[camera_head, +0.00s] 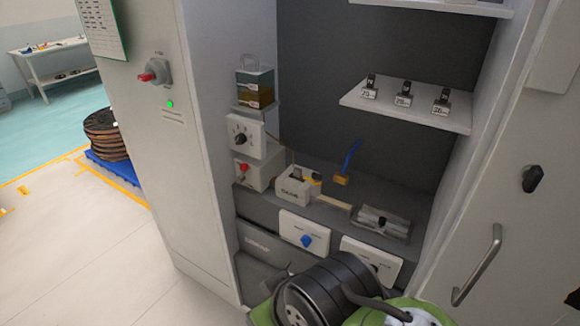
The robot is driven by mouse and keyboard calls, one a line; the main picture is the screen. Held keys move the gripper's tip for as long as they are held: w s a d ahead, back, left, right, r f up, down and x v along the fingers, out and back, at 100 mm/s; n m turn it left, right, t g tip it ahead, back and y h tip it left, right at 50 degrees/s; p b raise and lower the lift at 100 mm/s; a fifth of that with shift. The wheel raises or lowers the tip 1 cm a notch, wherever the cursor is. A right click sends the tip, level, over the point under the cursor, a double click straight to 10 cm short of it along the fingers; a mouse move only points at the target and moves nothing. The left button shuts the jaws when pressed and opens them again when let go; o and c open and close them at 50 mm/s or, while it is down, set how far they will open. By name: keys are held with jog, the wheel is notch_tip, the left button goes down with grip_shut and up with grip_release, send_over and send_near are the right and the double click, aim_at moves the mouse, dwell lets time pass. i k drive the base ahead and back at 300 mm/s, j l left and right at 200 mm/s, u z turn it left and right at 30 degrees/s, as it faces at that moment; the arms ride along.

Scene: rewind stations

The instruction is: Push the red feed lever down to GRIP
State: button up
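A small red knob (243,168), which looks like the feed lever, is on the left part of a white box (262,173) inside the open cabinet. Its exact position and the GRIP marking are too small to read. Black and green links of my arm show at the bottom middle, in front of the cabinet's lower edge. My gripper cannot be made out in this view. Nothing visible touches the red knob.
Above the box is a white dial unit (246,138). To its right are a white device (297,187) and a blue-handled brush (347,164). Below are a blue-knob panel (304,232) and another panel (372,260). A red rotary switch (148,77) is on the cabinet's outside.

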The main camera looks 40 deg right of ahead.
aim_at(244, 168)
jog(key=z, duration=0.55)
jog(key=i+j+u, duration=0.8)
jog(key=u, duration=0.2)
jog(key=i+j+u, duration=0.2)
jog(key=i+u, duration=0.3)
